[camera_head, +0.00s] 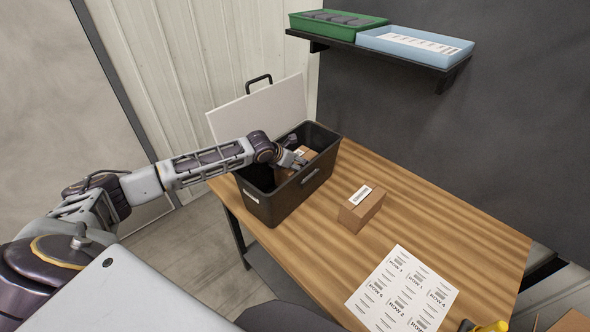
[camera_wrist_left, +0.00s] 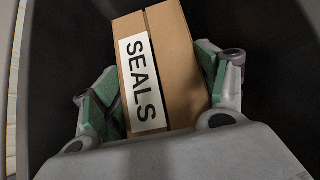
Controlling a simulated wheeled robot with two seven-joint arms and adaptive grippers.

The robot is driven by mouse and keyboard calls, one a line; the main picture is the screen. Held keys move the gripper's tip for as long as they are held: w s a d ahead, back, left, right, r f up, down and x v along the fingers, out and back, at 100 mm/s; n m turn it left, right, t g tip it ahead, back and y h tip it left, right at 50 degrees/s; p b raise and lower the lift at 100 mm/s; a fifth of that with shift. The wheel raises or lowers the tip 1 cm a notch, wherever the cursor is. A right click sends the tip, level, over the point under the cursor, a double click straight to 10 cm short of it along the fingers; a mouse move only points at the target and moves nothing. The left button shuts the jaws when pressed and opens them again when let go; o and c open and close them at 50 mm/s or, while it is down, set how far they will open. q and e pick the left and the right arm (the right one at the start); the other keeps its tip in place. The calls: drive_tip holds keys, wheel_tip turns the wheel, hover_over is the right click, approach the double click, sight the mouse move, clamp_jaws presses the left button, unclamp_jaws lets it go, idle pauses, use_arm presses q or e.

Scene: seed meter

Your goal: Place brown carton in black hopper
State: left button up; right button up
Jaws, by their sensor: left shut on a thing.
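A brown carton with a white SEALS label (camera_wrist_left: 172,62) fills the middle of the left wrist view. My left gripper (camera_wrist_left: 160,95) has its green-padded fingers on either side of it and is shut on it. In the head view this carton (camera_head: 306,154) shows inside the black hopper (camera_head: 318,186), near its right side, with my left gripper (camera_head: 296,161) reaching in over it. Whether the carton touches the hopper floor cannot be told. A second brown carton with a white label (camera_head: 362,212) stands on the table to the right of the hopper. My right gripper is not in view.
The hopper's white lid (camera_head: 262,108) stands open behind it. A printed label sheet (camera_head: 402,292) lies on the wooden table (camera_head: 440,225). A wall shelf holds a green bin (camera_head: 336,24) and a blue tray (camera_head: 414,45).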

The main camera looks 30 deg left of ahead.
use_arm(q)
drive_tip(key=shift+f, duration=0.15)
drive_tip(key=shift+f+p, duration=0.3)
drive_tip(key=shift+f, duration=1.5)
drive_tip(key=o, duration=1.5)
drive_tip(key=shift+f, duration=0.15)
drive_tip(key=shift+b+v, duration=0.5)
drive_tip(key=shift+v, duration=5.6)
